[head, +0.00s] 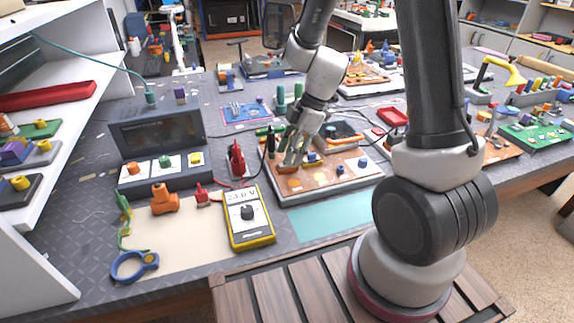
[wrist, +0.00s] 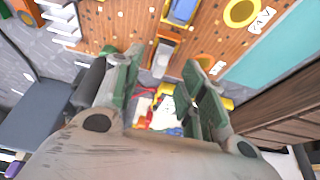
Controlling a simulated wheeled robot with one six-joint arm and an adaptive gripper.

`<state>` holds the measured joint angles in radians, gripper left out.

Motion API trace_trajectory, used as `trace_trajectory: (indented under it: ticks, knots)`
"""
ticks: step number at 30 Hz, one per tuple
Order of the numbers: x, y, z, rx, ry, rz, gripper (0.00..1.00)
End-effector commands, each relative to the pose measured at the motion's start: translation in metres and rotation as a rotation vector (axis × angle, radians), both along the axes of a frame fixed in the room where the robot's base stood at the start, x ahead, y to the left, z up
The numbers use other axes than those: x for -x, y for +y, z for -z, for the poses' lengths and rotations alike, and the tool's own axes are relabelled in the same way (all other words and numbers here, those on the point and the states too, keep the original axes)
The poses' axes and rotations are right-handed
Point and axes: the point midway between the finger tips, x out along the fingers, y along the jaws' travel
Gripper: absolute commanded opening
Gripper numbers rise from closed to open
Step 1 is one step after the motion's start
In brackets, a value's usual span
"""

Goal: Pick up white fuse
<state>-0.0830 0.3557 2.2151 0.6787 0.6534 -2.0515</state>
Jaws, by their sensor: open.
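My gripper (head: 292,160) is over the left part of an orange-brown circuit board (head: 340,179) on the workbench, fingers pointing down. In the wrist view my gripper (wrist: 163,64) is open, with green-padded fingers on either side of a small whitish block (wrist: 161,59). This block looks like the white fuse and sits at an orange-brown holder on the board (wrist: 119,28). I cannot tell whether either finger touches it. In the head view the fuse cannot be made out; my fingers cover that spot.
A blue part (wrist: 181,11) and a yellow ring (wrist: 241,11) stand on the board near the fingers. A yellow multimeter (head: 249,217) and a red clamp-like part (head: 236,158) are left of the board. A teal mat (head: 325,216) in front is clear.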

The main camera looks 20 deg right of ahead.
Motion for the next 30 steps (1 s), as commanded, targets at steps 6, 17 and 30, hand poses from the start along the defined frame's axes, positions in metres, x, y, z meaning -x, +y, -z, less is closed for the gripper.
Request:
trace_trajectory:
  ticks: [6, 17, 30]
  knots:
    - [-0.0008, 0.0063, 0.0156, 0.001, -0.001, 0.0, 0.41]
    - [-0.0009, 0.0062, 0.0153, 0.0, -0.001, 0.0, 0.06]
    - [-0.0014, 0.0066, 0.0069, -0.001, -0.003, 0.001, 0.01]
